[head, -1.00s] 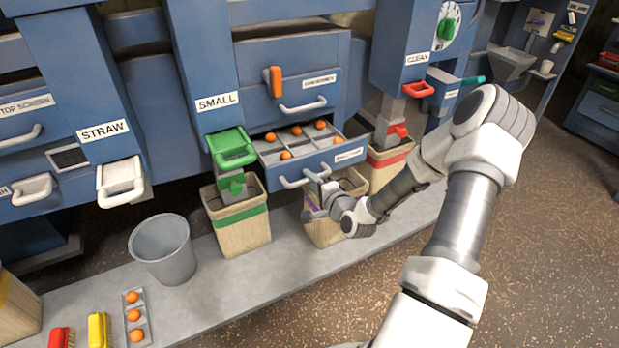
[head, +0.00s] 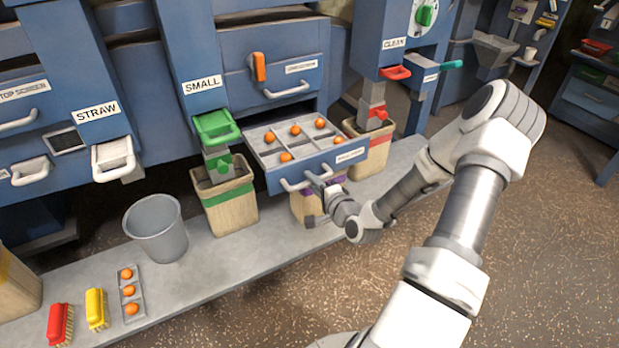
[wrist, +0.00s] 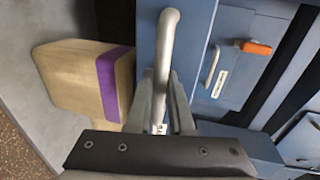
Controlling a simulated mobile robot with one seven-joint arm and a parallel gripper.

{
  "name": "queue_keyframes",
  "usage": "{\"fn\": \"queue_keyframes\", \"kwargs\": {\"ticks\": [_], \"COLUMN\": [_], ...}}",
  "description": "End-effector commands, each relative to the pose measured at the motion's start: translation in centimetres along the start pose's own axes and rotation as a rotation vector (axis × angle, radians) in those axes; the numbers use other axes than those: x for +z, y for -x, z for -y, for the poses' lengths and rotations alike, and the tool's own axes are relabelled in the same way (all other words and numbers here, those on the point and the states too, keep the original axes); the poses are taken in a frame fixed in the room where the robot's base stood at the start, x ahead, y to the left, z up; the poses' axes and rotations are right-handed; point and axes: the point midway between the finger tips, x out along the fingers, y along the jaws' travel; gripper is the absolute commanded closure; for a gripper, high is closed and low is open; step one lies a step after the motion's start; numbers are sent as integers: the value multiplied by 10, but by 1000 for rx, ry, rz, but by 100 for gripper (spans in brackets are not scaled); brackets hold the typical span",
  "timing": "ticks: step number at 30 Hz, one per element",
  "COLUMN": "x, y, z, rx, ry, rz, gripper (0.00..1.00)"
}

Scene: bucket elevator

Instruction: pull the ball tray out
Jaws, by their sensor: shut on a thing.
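The ball tray (head: 272,179) is a blue-fronted drawer with a grey divided inside, holding several orange balls. It stands well out from the blue machine, below an upper drawer. Its pale bar handle (wrist: 166,50) runs up the middle of the wrist view. My gripper (wrist: 164,98) is shut on this handle, with a finger on each side of it. In the head view my gripper (head: 318,186) is at the tray's front, and my wrist partly hides the handle's right end.
A purple-banded sack (head: 303,203) stands under the tray. A green-banded sack (head: 229,203) is to its left and a red-banded one (head: 371,150) to its right. An orange latch (head: 259,67) is on the upper drawer (head: 300,70). Open floor lies at the front right.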

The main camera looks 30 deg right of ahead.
Motion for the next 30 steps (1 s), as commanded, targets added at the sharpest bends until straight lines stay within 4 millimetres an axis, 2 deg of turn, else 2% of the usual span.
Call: {"fn": "queue_keyframes", "kwargs": {"ticks": [20,21,25,26,30], "x": [0,0,0,0,0], "y": [7,7,7,7,7], "z": [-1,-1,-1,-1,-1], "rx": [0,0,0,0,0], "ry": [0,0,0,0,0], "rz": [0,0,0,0,0], "gripper": [100,79,55,50,50]}}
